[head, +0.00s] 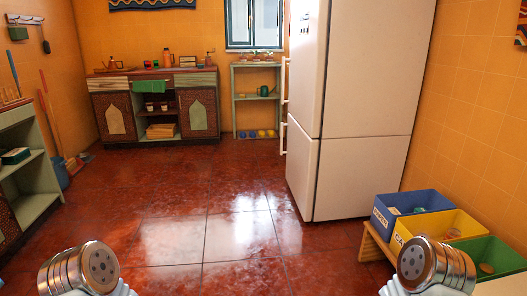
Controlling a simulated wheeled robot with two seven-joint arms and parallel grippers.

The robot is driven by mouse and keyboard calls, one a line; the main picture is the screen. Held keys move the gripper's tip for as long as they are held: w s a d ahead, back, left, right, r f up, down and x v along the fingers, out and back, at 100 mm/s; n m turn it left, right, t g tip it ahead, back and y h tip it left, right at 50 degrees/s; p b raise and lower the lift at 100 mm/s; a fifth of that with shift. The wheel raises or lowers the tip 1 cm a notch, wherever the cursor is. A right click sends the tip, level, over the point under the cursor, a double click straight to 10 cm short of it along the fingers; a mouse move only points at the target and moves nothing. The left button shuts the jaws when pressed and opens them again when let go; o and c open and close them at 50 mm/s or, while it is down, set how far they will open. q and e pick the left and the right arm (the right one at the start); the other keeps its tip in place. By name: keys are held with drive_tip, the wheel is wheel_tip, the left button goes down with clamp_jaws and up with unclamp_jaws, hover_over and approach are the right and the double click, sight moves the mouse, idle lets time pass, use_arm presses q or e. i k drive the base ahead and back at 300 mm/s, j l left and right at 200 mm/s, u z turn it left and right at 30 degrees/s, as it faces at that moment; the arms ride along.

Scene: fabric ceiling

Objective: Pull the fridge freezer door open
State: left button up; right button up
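A tall white fridge freezer (364,75) stands upright on the right side of the room, against the orange wall. A seam divides its upper part from the lower part (358,178). Both look closed. An upper handle (285,80) and a lower handle (283,138) stick out at its left edge. Which section is the freezer cannot be told from labels. Rounded metal joints of my two arms show at the bottom left and bottom right, well short of the fridge. Neither gripper's fingers can be seen.
Blue (412,209), yellow (440,232) and green (492,259) bins sit on a low wooden stand right of the fridge. A counter (155,105) and shelf (257,98) line the back wall. A shelf unit (30,170) stands left. The red tiled floor (200,215) is clear mid-room.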

sight(303, 153)
drive_tip(key=i, duration=0.95)
drive_tip(key=i+j+z, duration=0.1)
drive_tip(key=i, duration=0.9)
